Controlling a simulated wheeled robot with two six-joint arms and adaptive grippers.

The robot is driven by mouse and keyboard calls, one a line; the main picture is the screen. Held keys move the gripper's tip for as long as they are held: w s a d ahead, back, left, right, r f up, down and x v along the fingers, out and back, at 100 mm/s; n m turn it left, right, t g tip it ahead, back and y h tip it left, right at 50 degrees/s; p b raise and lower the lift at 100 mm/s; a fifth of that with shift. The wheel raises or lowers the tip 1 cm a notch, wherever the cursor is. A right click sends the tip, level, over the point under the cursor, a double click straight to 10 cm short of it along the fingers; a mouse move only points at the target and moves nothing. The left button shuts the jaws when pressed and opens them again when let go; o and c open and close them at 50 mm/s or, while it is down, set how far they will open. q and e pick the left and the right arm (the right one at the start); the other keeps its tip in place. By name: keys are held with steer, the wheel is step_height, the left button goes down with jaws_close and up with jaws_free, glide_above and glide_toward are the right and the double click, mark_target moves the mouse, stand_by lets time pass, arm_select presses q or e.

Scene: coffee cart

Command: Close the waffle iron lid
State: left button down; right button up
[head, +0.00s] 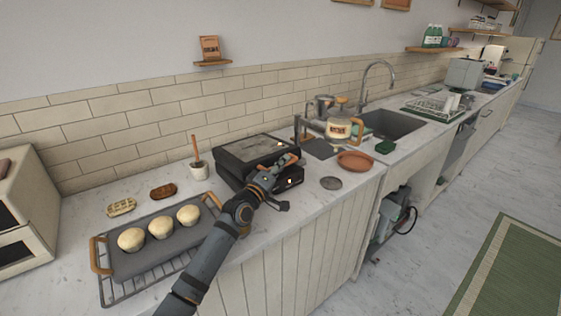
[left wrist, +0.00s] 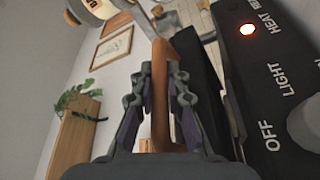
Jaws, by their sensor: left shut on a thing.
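The black waffle iron (head: 222,178) stands on the white counter in the head view, with its lid (head: 250,150) lowered over the base. The lid looks close to flat; I cannot tell whether it fully meets the base. My left gripper (head: 282,168) is at the front of the iron. In the left wrist view its fingers are shut on the orange-brown handle (left wrist: 161,100). The iron's dark panel (left wrist: 270,85) with a lit orange lamp and a knob is beside the fingers. My right gripper is not in view.
A rack with a grey tray (head: 140,262) and round buns lies left of the iron. A glass kettle (head: 340,128), a terracotta dish (head: 355,161) and a grey disc (head: 331,183) are to the right.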

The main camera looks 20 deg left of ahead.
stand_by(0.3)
arm_select(q)
steer(key=c, duration=1.3)
jaws_free()
steer(key=shift+d+r, duration=0.1)
steer(key=shift+d, duration=0.1)
steer(key=shift+c, duration=0.2)
steer(key=shift+s+a, duration=0.1)
steer(key=shift+s, duration=0.05)
steer(key=s+f, duration=0.1)
steer(key=s, duration=0.6)
steer(key=shift+a+f, duration=0.2)
steer(key=shift+a, duration=0.2)
